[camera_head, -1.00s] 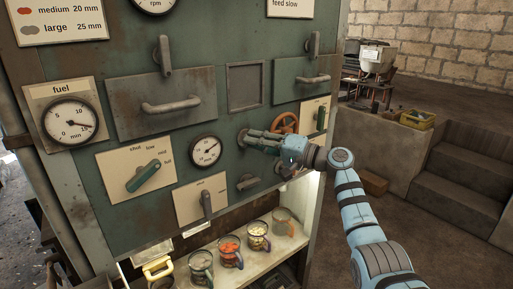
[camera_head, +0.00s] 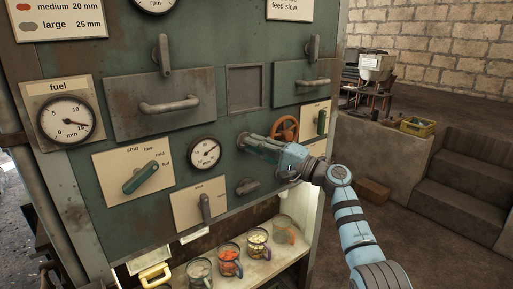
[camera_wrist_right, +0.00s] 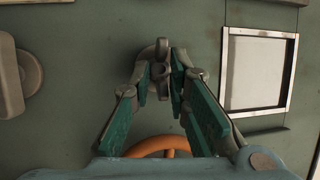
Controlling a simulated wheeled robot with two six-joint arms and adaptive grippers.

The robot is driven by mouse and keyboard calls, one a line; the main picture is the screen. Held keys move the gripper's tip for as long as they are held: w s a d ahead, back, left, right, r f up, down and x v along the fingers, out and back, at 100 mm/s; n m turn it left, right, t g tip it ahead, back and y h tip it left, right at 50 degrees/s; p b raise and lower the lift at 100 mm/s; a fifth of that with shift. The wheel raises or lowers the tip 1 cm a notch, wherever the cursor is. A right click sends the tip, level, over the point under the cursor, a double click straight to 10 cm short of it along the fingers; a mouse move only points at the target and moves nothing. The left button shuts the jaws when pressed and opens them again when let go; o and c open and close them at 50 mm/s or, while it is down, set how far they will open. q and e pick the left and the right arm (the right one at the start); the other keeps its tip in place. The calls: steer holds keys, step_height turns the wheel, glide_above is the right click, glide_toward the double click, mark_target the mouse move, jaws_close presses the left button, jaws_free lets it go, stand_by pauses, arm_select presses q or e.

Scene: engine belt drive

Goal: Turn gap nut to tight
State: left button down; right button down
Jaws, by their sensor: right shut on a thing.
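The gap nut, a small grey winged fitting (camera_wrist_right: 161,70), sits on the green panel in the wrist view. The fingertips of my right gripper (camera_wrist_right: 161,82) are on either side of it, shut on it. In the head view my right gripper (camera_head: 250,142) reaches the panel from the right, left of the orange handwheel. There its fingers cover the nut, and I cannot read the nut's setting. My left gripper is not in view.
The orange handwheel (camera_head: 285,129) is close beside the gripper. A dial gauge (camera_head: 205,153) and a grey knob (camera_head: 248,186) are nearby on the panel. Several mugs stand on the shelf (camera_head: 272,264) below. The floor to the right is open before the steps (camera_head: 462,190).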

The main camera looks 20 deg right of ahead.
steer(key=c, duration=1.5)
jaws_free()
steer(key=v, duration=1.2)
steer(key=shift+w, duration=0.1)
